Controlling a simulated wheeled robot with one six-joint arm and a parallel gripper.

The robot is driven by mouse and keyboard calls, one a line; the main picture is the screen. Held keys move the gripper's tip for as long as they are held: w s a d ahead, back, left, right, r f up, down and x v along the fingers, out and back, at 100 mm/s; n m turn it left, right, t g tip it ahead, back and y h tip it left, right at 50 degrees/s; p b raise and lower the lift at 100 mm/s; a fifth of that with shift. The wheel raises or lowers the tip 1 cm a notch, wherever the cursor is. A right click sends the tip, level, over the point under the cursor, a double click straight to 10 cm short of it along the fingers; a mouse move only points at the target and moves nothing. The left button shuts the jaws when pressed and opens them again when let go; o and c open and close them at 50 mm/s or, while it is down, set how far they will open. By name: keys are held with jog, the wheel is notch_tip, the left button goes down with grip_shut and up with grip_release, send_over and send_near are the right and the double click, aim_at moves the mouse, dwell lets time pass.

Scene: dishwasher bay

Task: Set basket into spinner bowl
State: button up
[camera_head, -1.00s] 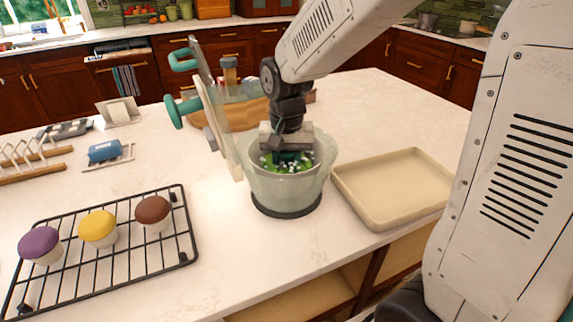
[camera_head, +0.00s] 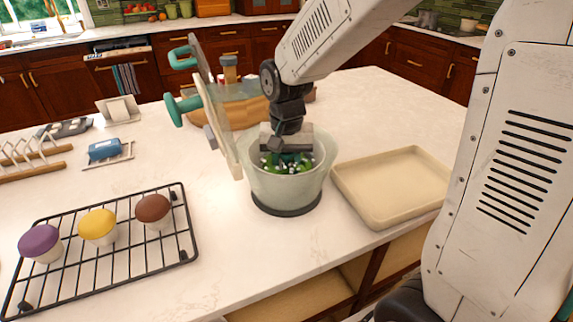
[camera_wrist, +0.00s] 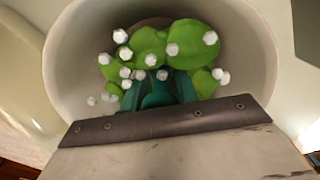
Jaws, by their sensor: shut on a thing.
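The pale green, translucent spinner bowl (camera_head: 287,188) stands upright on its dark base ring in the middle of the counter. My gripper (camera_head: 288,153) points down inside the bowl's mouth. It is shut on the basket, whose pale wall (camera_wrist: 68,70) rings the greens in the wrist view. Green leaves with white cubes (camera_wrist: 190,42) lie inside. Teal pieces show below my gripper (camera_wrist: 160,92) in the wrist view. The hold itself and the basket's underside are hidden, so I cannot tell whether the basket touches the bowl's floor.
An upright board with teal handles (camera_head: 213,125) stands close to the bowl's left. A beige tray (camera_head: 432,215) lies close on its right. A black rack (camera_head: 105,265) with three cupcakes is at front left. A wooden bowl (camera_head: 245,112) stands behind. The counter in front is clear.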

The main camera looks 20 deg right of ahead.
jog(key=shift+f, duration=0.7)
dwell(0.5)
jog(key=o, duration=1.6)
jog(key=shift+o, duration=0.2)
jog(key=shift+r, duration=3)
